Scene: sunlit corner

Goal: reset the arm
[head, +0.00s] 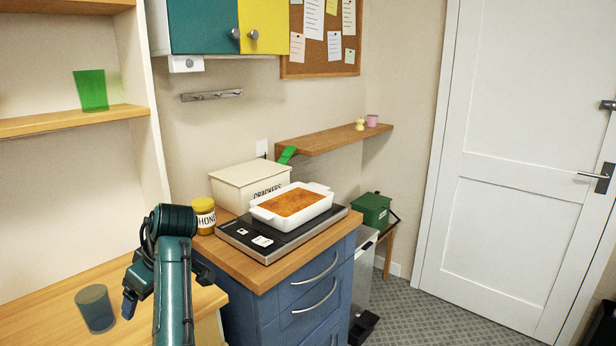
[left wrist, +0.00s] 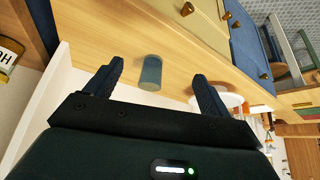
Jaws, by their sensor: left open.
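My left arm rises at the lower middle left of the head view. Its gripper (head: 131,296) is partly hidden by my own wrist links and hangs over the lower wooden counter. In the left wrist view the two dark fingers (left wrist: 159,72) are spread apart with nothing held. A blue-grey cup (head: 95,309) stands on the counter to the left of the gripper. The cup also shows in the left wrist view (left wrist: 151,73), beyond the gap between the fingers. My right gripper is in neither view.
Right of my arm, a blue drawer cabinet (head: 309,292) carries a honey jar (head: 203,217), a crackers box (head: 235,187) and a white baking dish (head: 318,208) on a dark hob (head: 240,236).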

